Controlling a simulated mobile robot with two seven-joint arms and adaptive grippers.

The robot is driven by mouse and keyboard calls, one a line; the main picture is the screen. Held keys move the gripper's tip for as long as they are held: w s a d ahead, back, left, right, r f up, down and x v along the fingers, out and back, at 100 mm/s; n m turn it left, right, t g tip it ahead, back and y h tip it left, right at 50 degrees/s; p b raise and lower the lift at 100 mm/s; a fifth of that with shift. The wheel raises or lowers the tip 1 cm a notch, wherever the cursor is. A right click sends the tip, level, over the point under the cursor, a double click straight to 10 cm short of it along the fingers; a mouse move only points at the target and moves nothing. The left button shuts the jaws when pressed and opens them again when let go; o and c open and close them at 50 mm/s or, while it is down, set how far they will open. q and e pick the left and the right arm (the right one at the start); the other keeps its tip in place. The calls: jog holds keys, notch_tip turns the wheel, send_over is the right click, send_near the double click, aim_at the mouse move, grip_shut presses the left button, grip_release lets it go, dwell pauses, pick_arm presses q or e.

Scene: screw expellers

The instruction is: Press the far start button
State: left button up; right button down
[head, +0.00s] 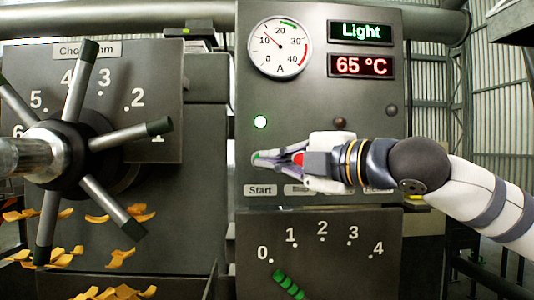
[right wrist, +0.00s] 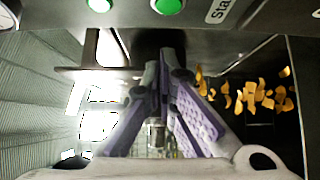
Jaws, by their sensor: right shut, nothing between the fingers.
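My right gripper (head: 257,158) is shut and empty, its fingertips pointing left in front of the grey control panel (head: 305,95). In the head view it covers most of the spot above the Start label (head: 260,190), with a bit of green at its tips. In the right wrist view, the round green start button (right wrist: 168,5) sits at the top edge beside the partly cut-off label. The shut fingers (right wrist: 165,65) show below it, with a gap in the picture; contact cannot be told. My left gripper is out of view.
A lit green lamp (head: 260,121) and a dark reddish lamp (head: 340,123) are above the gripper. The panel has an ammeter (head: 280,47) and Light and 65 °C displays. A large spoked handwheel (head: 75,150) stands out at left. A numbered dial plate (head: 325,250) is below.

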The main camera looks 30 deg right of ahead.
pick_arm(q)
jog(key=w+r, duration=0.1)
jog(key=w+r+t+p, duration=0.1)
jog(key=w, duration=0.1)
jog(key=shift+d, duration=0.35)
pick_arm(e)
jog(key=d+v, duration=0.1)
jog(key=v, duration=0.6)
jog(key=shift+w+f, duration=0.1)
